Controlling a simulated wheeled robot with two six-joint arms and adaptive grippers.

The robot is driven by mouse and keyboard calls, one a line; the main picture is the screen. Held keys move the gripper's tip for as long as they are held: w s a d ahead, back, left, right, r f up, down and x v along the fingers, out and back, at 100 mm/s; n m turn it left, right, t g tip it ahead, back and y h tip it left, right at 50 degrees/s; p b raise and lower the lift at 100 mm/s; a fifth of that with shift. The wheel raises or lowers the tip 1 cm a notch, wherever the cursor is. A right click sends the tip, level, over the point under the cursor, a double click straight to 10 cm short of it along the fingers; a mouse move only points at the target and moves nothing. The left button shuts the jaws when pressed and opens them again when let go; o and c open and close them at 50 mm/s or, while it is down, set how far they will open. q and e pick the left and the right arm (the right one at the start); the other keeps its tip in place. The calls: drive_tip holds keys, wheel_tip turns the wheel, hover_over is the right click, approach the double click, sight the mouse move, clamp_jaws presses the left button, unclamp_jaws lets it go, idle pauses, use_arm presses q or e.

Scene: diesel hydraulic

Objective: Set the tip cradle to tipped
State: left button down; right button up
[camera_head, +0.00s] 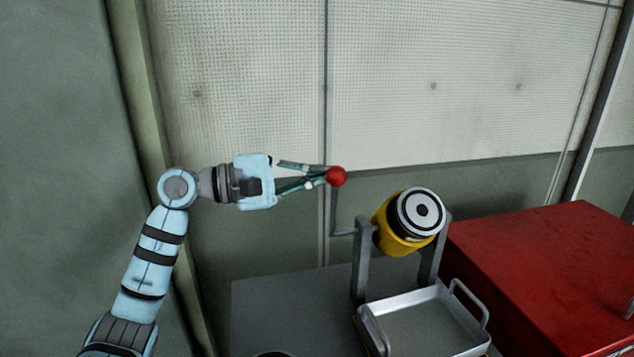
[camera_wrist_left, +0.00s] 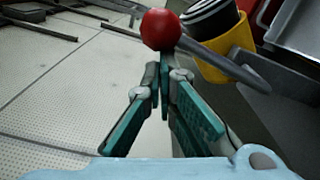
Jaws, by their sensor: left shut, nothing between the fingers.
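The tip cradle (camera_head: 361,262) is a grey stand that carries a yellow drum (camera_head: 389,236) with a black and white end, tilted with that end facing up and toward me. A crank arm rises from the cradle's left side to a red ball knob (camera_head: 336,176). My left gripper (camera_head: 326,177) is shut with nothing between its fingers. Its fingertips are at the left side of the knob; I cannot tell if they touch it. In the left wrist view the red knob (camera_wrist_left: 160,30) sits just beyond the closed fingertips. My right gripper is out of view.
A metal tray (camera_head: 425,325) with handles lies below the drum on a grey table (camera_head: 290,300). A red cabinet (camera_head: 550,270) stands at the right. A pale perforated wall (camera_head: 440,80) is behind. The space above the drum is clear.

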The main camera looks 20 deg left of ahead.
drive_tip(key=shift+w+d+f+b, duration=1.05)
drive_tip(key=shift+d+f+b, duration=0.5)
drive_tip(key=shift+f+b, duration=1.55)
use_arm(q)
drive_tip(key=s+d+f+m+b, duration=0.4)
drive_tip(key=s+m, duration=0.5)
drive_tip(key=m, duration=0.4)
drive_tip(key=shift+d+f+b, duration=0.25)
drive_tip(key=shift+d+b, duration=0.55)
drive_tip(key=shift+d, duration=0.5)
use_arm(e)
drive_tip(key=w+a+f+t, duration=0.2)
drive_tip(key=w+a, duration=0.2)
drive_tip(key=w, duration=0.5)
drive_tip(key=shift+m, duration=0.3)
use_arm(q)
drive_tip(key=shift+w, duration=0.1)
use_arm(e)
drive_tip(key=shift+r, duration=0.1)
